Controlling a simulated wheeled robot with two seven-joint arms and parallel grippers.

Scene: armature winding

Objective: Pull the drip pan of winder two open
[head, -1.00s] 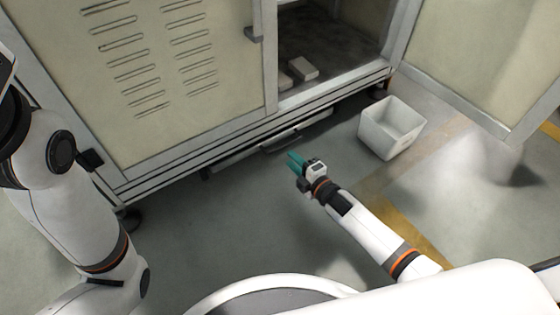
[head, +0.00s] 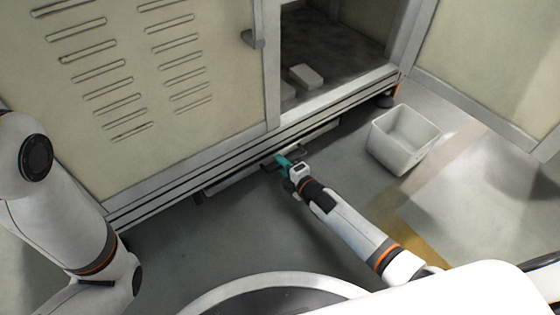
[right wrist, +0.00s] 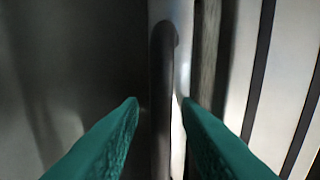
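The drip pan (head: 228,183) is a low, wide metal drawer under the bottom rail of the winder cabinet (head: 190,172) in the head view. Its dark bar handle (head: 298,149) sticks out from its front. My right gripper (head: 280,160) is at this handle, low over the floor. In the right wrist view the handle bar (right wrist: 161,95) lies between the two green fingers (right wrist: 160,105), which are open with a gap on both sides of the bar. My left arm shows at the left of the head view, but its gripper is out of view.
A white open bin (head: 402,140) stands on the floor to the right of my right gripper. A pale block (head: 306,76) lies inside the open cabinet. An open door panel (head: 490,60) is at the upper right. The floor before the pan is clear.

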